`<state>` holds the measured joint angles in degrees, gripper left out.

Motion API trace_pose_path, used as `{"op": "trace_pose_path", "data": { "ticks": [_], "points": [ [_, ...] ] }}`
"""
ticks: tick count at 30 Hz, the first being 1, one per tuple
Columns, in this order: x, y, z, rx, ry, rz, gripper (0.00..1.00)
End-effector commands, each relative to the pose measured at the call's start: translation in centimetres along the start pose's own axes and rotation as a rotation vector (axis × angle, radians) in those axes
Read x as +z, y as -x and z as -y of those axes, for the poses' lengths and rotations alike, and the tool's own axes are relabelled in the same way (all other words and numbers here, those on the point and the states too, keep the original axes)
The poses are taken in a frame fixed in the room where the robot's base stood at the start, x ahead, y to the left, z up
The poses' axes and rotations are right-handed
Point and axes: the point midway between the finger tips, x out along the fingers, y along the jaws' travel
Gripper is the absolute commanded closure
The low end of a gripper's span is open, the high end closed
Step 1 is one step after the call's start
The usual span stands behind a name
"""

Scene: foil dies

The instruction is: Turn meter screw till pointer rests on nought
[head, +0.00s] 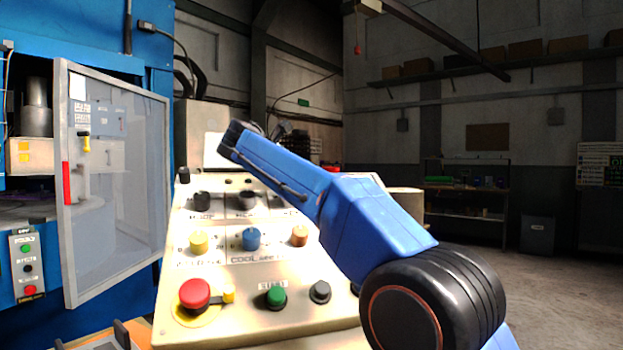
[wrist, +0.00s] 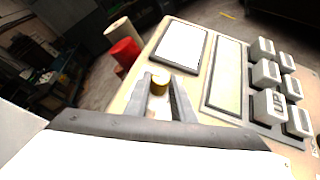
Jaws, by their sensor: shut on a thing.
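In the wrist view, a small brass round piece (wrist: 159,83), which looks like the meter screw, sits between the fingertips of my gripper (wrist: 162,92). The two grey fingers are shut on it from either side. Just beyond it is a framed white face (wrist: 182,46), perhaps the meter; no pointer or scale mark can be made out on it. In the head view my blue arm reaches over the control desk (head: 330,335), and my gripper and the screw are hidden there.
The desk top carries a red button (head: 195,293), a green button (head: 275,296), a blue knob (head: 251,238) and other knobs. Several grey switches (wrist: 265,72) stand right of the fingers. A red cylinder (wrist: 125,51) stands beyond the panel's left edge. A machine door (head: 115,180) stands left.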

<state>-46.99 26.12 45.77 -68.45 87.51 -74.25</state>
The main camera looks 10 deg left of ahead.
Motion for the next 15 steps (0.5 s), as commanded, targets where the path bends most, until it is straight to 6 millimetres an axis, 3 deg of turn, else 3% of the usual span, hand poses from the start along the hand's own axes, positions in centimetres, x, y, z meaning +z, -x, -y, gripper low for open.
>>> {"op": "trace_pose_path", "data": {
  "ticks": [11, 12, 14, 15],
  "points": [
    [0.10, -0.06, 0.02, -0.003, -0.002, 0.001, 1.00],
    [0.10, -0.07, 0.02, -0.003, -0.002, 0.001, 0.70],
    [0.10, -0.07, 0.02, -0.003, -0.002, 0.001, 0.59],
    [0.09, -0.06, 0.01, -0.003, -0.002, 0.001, 0.59]
  ]
}}
